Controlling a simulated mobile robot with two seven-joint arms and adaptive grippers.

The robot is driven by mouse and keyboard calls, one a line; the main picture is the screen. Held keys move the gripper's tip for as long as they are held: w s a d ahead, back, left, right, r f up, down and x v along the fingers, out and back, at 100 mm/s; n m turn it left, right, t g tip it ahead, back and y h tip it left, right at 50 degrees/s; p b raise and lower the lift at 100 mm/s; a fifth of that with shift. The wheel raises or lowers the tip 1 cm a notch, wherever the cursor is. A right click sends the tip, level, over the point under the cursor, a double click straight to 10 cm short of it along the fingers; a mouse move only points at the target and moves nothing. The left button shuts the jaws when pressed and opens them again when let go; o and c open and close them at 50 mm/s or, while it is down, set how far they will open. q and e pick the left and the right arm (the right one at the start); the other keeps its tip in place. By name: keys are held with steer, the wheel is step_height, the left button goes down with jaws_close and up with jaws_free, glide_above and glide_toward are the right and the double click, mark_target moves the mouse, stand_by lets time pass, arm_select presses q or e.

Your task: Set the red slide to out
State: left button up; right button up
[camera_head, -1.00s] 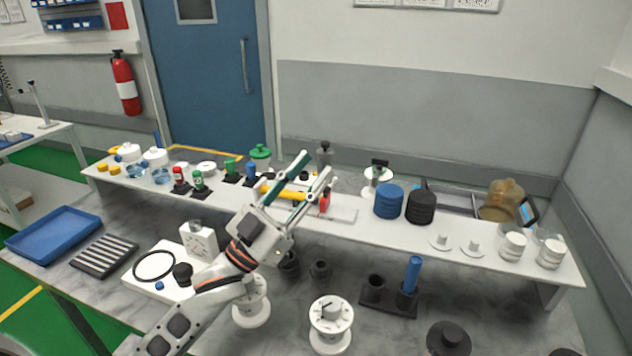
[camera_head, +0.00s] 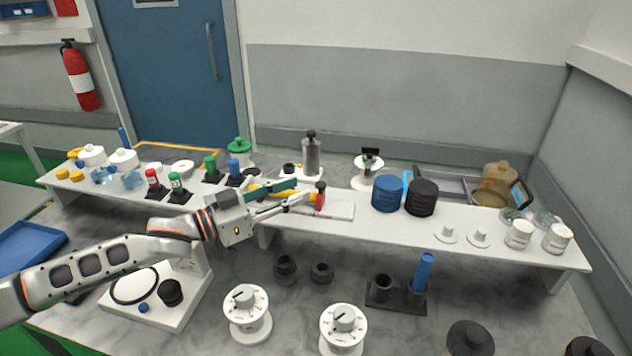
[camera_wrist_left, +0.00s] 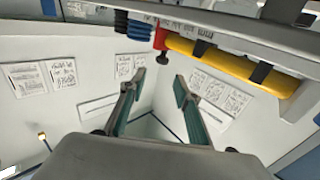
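The red slide (camera_head: 320,199) is a small red block with a dark top. It stands upright on a white base plate (camera_head: 341,210) on the raised shelf, near the plate's left part. In the left wrist view the red piece (camera_wrist_left: 160,38) shows near the top, beside a yellow bar (camera_wrist_left: 225,65). My left gripper (camera_head: 304,190) is just left of the red slide, roughly level and pointing right. Its green-padded fingers are apart with nothing between them, as the left wrist view (camera_wrist_left: 159,83) also shows. Whether a fingertip touches the slide is unclear. My right gripper is out of view.
A grey cylinder (camera_head: 311,157) stands behind the gripper. White dials (camera_head: 246,302) stand below on the marble table.

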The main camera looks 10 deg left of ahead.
mark_target(321, 183)
arm_select(q)
steer(key=shift+f, duration=0.4)
steer(key=shift+w+d, duration=0.15)
steer(key=shift+w, duration=0.1)
steer(key=x, duration=0.7)
steer(key=shift+w+d+f, duration=0.1)
steer(key=shift+f, duration=0.1)
jaws_close()
